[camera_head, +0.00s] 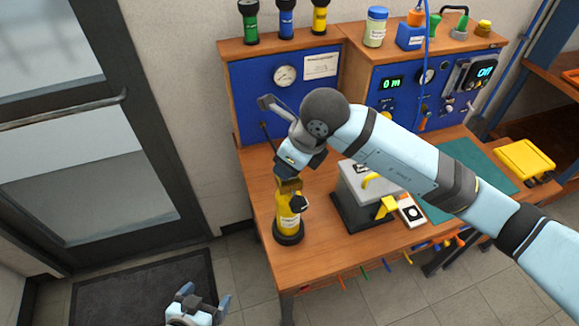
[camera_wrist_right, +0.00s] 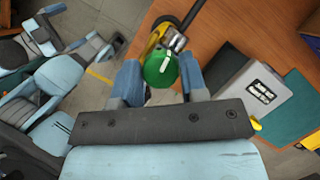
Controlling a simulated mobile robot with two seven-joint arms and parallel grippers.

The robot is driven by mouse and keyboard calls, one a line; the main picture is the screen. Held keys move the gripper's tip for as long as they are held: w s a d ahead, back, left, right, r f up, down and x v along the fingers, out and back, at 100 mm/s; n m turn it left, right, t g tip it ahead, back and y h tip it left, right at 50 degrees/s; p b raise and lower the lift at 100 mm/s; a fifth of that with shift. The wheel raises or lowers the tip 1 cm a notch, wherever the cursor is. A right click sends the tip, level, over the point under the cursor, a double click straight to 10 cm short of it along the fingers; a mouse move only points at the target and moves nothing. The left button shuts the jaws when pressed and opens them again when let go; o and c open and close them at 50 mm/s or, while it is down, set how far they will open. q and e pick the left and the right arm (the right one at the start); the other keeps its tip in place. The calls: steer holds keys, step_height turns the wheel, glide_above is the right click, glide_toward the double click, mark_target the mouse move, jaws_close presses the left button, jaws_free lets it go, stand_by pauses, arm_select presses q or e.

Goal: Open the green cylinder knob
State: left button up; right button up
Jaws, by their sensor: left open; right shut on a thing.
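A yellow cylinder (camera_head: 288,214) stands upright on the wooden table, near its left edge, with a dark base and a brass-coloured top. My right gripper (camera_head: 290,172) reaches down over its top and hides the knob in the head view. In the right wrist view the round green knob (camera_wrist_right: 161,69) with a white mark sits between the fingers of my right gripper (camera_wrist_right: 161,80), which is shut on it. Part of the yellow body (camera_wrist_right: 155,38) shows behind the knob. My left gripper (camera_head: 199,306) is open and empty, low at the bottom edge of the head view, away from the table.
A grey box (camera_head: 368,196) with a yellow handle stands right of the cylinder. Behind are a blue panel with a gauge (camera_head: 285,76) and a shelf with small green (camera_head: 249,22), blue and yellow cylinders. A green mat (camera_head: 478,166) lies at right. A door is at left.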

steer(key=m+t+h+b, duration=0.1)
steer(key=m+b, duration=0.2)
steer(key=m, duration=0.1)
steer(key=shift+f, duration=0.1)
steer(key=shift+a+m+t+h+b, duration=0.1)
steer(key=shift+m+t+h+b, duration=0.3)
steer(key=shift+m, duration=0.6)
steer(key=shift+m+b, duration=0.3)
steer(key=shift+m, duration=0.2)
steer(key=o, duration=0.9)
steer(key=shift+s, duration=0.1)
steer(key=b+v, duration=0.1)
steer(key=v, duration=1.3)
steer(key=shift+a, duration=0.15)
